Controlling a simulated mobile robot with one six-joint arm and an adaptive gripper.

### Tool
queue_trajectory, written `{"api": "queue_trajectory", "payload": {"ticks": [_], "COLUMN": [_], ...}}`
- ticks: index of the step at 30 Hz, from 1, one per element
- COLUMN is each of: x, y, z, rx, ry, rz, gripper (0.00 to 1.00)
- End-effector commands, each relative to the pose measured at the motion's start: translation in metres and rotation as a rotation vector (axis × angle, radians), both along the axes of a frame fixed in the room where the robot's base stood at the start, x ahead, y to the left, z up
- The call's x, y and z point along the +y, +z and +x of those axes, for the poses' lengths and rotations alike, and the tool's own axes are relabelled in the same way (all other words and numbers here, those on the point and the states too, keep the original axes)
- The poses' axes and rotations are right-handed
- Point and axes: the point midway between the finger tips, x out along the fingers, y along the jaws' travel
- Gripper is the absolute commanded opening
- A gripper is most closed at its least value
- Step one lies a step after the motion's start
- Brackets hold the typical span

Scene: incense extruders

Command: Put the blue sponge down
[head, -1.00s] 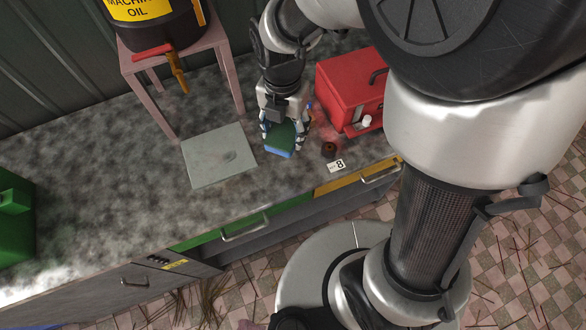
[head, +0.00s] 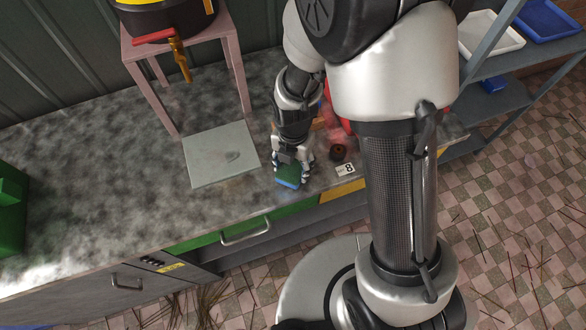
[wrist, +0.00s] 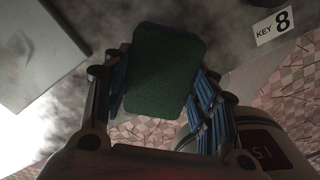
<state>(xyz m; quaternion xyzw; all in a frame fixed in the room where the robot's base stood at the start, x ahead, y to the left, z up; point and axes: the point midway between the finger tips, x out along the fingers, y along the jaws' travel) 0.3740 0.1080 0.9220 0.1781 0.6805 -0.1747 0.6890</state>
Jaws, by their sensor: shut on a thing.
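The blue sponge (head: 289,182) has a green top face and is between the fingers of my gripper (head: 291,172), near the front edge of the grey counter. In the wrist view the sponge's green face (wrist: 163,72) fills the gap between the two blue-padded fingers of my gripper (wrist: 160,85). My gripper is shut on it. I cannot tell whether the sponge touches the counter (head: 90,190) or hangs just above it.
A flat grey plate (head: 220,155) lies left of my gripper. A pink stand (head: 170,90) holds a machine oil drum (head: 165,22). A "KEY 8" card (head: 346,169) and a small dark round object (head: 338,152) are on the right. The left counter is mostly clear.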

Motion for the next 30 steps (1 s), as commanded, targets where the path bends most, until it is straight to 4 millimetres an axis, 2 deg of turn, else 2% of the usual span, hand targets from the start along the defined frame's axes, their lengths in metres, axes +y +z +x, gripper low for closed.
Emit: {"api": "queue_trajectory", "payload": {"ticks": [1,4,16,17,25,30], "x": [0.000,0.000,0.000,0.000,0.000,0.000], "y": [-0.013,-0.025,-0.029,-0.029,-0.028,-0.028], "z": [-0.001,-0.001,0.000,0.000,0.000,0.000], "rx": [0.004,0.003,0.001,0.001,0.001,0.001], "ry": [0.000,0.000,0.000,0.000,0.000,0.000], "rz": [-0.001,-0.001,0.000,0.000,0.000,0.000], "gripper": [0.31,0.31,0.31,0.54,0.72,0.73]}}
